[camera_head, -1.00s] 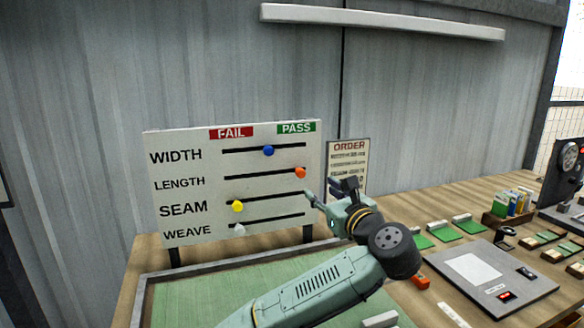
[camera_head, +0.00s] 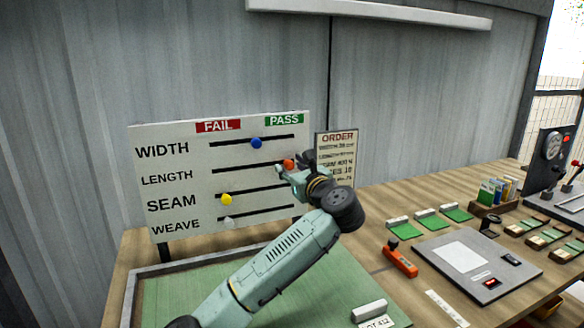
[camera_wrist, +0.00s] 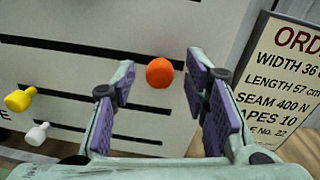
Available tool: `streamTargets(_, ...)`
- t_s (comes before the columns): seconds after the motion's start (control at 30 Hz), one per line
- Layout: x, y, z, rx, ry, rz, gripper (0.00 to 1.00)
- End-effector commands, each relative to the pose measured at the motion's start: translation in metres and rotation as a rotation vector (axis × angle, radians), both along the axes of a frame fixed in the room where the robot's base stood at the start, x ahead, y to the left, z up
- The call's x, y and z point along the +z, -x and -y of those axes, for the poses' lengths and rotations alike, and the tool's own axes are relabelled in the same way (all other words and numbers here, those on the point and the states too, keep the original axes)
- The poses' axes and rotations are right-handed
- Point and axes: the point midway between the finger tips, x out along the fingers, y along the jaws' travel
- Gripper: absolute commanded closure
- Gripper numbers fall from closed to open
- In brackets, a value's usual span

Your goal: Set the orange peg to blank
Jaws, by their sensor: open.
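The orange peg (camera_head: 288,163) sits near the right end of the LENGTH slot, below the green PASS label on the white board (camera_head: 180,180). In the wrist view the orange peg (camera_wrist: 160,72) stands ahead, in the gap between the fingers. My gripper (camera_head: 291,169) is open at the board's right part, close to the peg; its fingers (camera_wrist: 160,98) show no contact with it. The gripper partly covers the right end of the LENGTH slot in the head view.
The blue peg (camera_head: 256,143) is mid-slot on WIDTH. The yellow peg (camera_head: 226,200) and white peg (camera_head: 228,223) sit toward the left on SEAM and WEAVE. The ORDER sign (camera_head: 336,150) stands just right of my gripper. A green mat (camera_head: 190,290) lies below the board.

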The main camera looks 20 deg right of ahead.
Motion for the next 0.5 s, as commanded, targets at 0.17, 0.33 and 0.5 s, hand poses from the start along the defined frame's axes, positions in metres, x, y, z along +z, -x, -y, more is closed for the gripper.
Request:
streamTargets(0.17, 0.0002, 0.0000, 0.0003, -0.001, 0.000, 0.000, 0.59)
streamTargets(0.33, 0.0003, 0.0002, 0.0003, -0.001, 0.000, 0.001, 0.68)
streamTargets(0.5, 0.0002, 0.0003, 0.0003, -0.001, 0.000, 0.001, 0.79)
